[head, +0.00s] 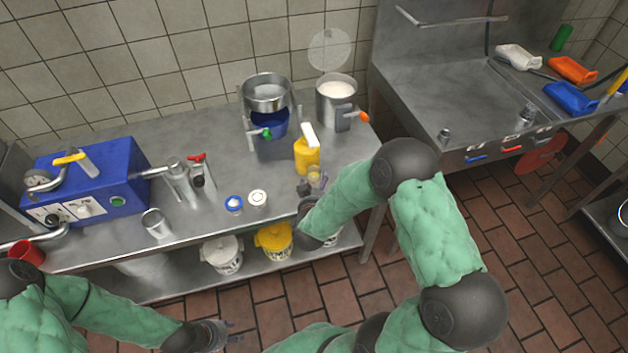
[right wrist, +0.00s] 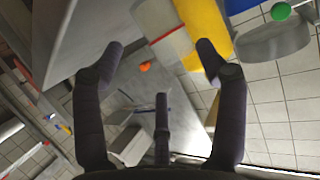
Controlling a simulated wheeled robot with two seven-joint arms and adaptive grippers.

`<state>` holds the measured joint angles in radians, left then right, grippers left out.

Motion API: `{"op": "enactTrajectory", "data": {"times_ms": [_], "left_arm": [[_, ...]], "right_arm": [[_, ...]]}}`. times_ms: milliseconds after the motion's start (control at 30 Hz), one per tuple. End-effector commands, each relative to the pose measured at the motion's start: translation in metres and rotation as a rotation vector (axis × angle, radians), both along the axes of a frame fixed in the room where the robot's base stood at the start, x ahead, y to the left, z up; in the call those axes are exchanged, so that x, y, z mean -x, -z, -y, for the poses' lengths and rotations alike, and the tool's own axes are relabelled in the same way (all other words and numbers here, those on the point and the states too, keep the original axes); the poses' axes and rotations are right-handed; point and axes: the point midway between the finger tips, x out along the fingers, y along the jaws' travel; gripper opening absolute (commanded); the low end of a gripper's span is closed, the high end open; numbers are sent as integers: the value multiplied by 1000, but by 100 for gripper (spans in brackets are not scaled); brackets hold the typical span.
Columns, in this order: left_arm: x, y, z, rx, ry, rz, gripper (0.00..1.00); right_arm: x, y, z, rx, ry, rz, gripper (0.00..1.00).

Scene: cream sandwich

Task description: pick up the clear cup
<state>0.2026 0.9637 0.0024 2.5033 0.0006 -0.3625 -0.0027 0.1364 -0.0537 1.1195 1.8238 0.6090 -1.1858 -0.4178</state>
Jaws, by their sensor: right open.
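A small see-through cup (head: 316,178), yellowish where the yellow bottle shows behind it, appears to stand on the steel counter near its right front. My right gripper (head: 308,190) is right beside it, partly hidden by my own arm. In the right wrist view my right gripper (right wrist: 160,62) has its fingers spread with nothing held between them. A pale see-through shape with a red line (right wrist: 165,28) lies beyond the fingertips there; I cannot tell for sure whether it is the cup. My left gripper (head: 226,332) is low in front of the counter, its fingertips apart and empty.
A yellow bottle (head: 307,157) stands close behind the cup, also visible in the right wrist view (right wrist: 207,20). Two steel pots (head: 267,92) (head: 336,92) stand behind. Two small round lids (head: 233,204) (head: 257,198) lie to the left. Buckets (head: 222,254) sit on the lower shelf.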

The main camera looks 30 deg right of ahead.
Motion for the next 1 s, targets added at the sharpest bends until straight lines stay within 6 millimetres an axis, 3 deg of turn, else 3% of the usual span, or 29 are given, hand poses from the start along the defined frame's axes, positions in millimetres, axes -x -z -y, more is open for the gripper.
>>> {"op": "enactTrajectory", "data": {"times_ms": [300,567,767,1000], "left_arm": [[0,24,0,0,0,0,40],[0,24,0,0,0,0,40],[0,24,0,0,0,0,40],[0,24,0,0,0,0,40]], "right_arm": [[-29,20,22,0,1,0,73],[-33,19,25,-1,-1,1,73],[-33,20,25,-1,-1,1,25],[-33,20,25,-1,-1,-1,24]]}}
